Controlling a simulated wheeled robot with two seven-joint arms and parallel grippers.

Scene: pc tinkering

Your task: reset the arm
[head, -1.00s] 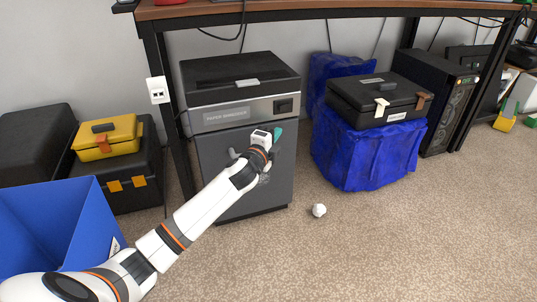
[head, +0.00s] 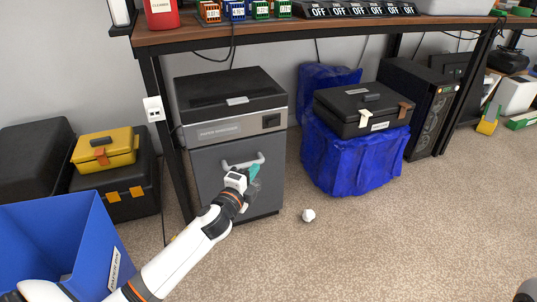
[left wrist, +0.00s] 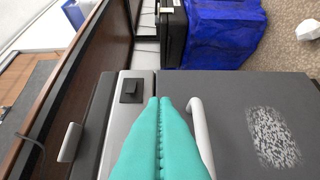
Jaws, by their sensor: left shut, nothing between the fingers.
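My left arm reaches in from the lower left of the head view. Its gripper (head: 254,172), with teal fingers, is in front of the grey paper shredder (head: 235,205), near the shredder's light handle (head: 243,161). In the left wrist view the two teal fingers (left wrist: 158,100) are pressed together with nothing between them. The handle (left wrist: 202,135) shows just right of them there, and the shredder's switch (left wrist: 130,90) to their left. My right gripper is not in view; a small dark shape at the lower right edge of the head view cannot be made out.
A blue paper bin (head: 75,225) stands at the lower left. A crumpled white paper ball (head: 308,215) lies on the carpet right of the shredder. A blue-covered box (head: 350,165) carries a black case (head: 362,107). The workbench (head: 300,30) stands above. Carpet at the right is open.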

